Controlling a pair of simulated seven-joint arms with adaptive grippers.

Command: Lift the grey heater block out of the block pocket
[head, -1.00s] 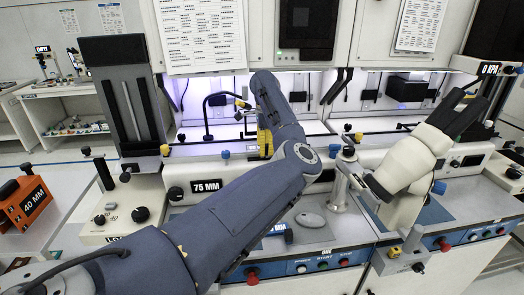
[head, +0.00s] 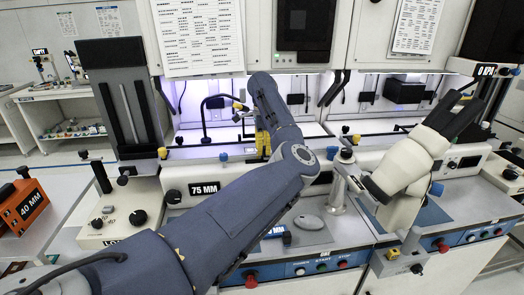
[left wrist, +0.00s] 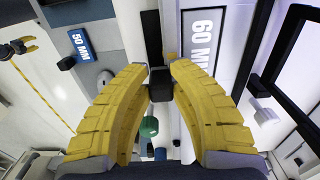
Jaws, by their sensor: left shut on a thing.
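My left gripper (head: 263,143) has yellow fingers and points down at the back of the bench, in front of the lit bay. In the left wrist view its fingertips (left wrist: 160,84) are shut on a small dark grey block (left wrist: 161,76), which looks like the heater block. In the head view the block is too small or hidden to make out. I cannot tell whether its lower part is still in the block pocket. My right gripper is not in view.
A beige microscope (head: 408,165) stands to the right. A blue 50 MM block (left wrist: 80,42) and a 60 MM sign (left wrist: 204,38) lie either side of the fingers.

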